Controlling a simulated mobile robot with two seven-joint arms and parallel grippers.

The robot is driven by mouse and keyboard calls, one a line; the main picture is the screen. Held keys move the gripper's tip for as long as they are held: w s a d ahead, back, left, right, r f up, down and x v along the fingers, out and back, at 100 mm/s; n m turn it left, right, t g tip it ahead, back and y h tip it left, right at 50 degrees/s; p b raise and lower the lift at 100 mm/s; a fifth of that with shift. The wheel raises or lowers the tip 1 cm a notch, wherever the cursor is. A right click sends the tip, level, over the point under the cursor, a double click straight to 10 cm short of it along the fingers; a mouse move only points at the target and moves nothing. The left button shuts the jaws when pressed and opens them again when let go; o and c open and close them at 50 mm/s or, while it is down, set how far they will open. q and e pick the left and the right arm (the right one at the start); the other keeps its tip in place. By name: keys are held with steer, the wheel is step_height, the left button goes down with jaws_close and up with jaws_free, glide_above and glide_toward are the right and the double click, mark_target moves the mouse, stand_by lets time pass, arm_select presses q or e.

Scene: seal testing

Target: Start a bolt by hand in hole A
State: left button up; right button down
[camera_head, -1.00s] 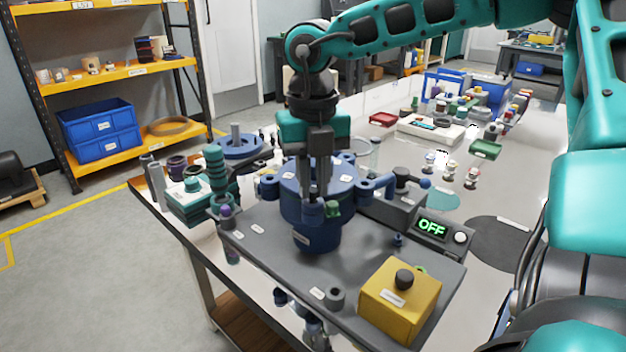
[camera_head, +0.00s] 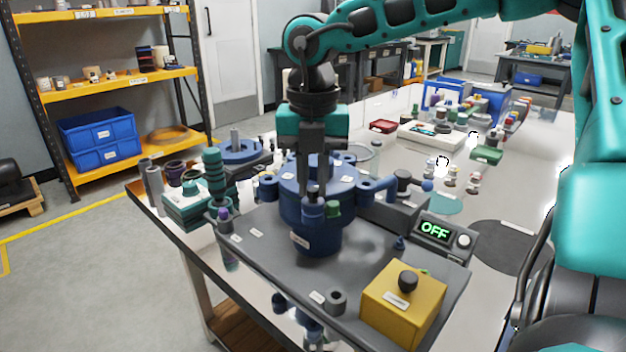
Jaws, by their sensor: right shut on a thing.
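The blue round test fixture (camera_head: 318,240) stands on a dark grey base plate (camera_head: 265,255) on the table. Small white labels are on its top, too small to read, so I cannot tell which hole is A. My right gripper (camera_head: 312,196) points straight down at the front of the fixture's top. Its fingers are closed together on a small dark bolt (camera_head: 313,211), mostly hidden between the fingertips. I cannot tell whether the bolt is in a hole or just above it. A small green part (camera_head: 333,209) sits just right of the fingertips. My left gripper is not in view.
A yellow box (camera_head: 402,303) with a black knob stands at the front right of the plate. A display (camera_head: 434,230) reads OFF. A teal block (camera_head: 190,205) and cylinders crowd the left. Trays and small parts lie at the back right.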

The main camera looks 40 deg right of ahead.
steer(key=shift+s+f, duration=0.1)
steer(key=shift+f, duration=0.05)
steer(key=shift+f+m+b, duration=0.1)
steer(key=shift+m+b, duration=0.9)
steer(key=shift+m, duration=0.4)
steer(key=shift+m+b, duration=0.3)
steer(key=shift+m, duration=0.2)
steer(key=shift+m+b, duration=0.7)
steer(key=shift+m, duration=0.4)
steer(key=c, duration=1)
jaws_free()
steer(key=shift+r, duration=0.2)
